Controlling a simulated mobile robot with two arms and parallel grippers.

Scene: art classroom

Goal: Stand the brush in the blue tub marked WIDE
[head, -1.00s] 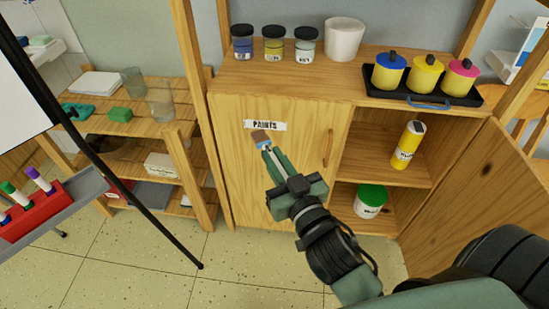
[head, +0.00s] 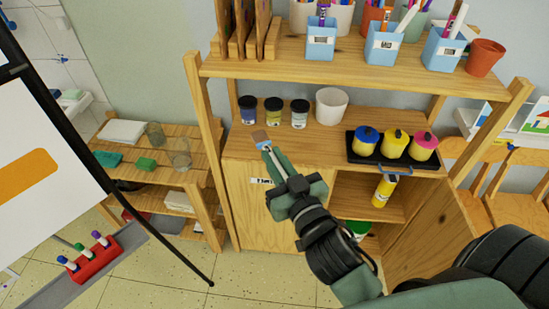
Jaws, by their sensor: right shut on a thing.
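The brush (head: 260,136) has brown bristles and a bluish ferrule. My right gripper (head: 270,155) is shut on it, bristles pointing up and away; the fingers hide most of its handle. My left gripper is not in view.
The top shelf (head: 270,69) also carries wooden boards in a rack, white and orange pots, and a terracotta pot (head: 485,57) at right. Below stand paint jars (head: 273,110), a white cup (head: 331,106) and a black tray of lidded pots (head: 380,161). An easel stands at left.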

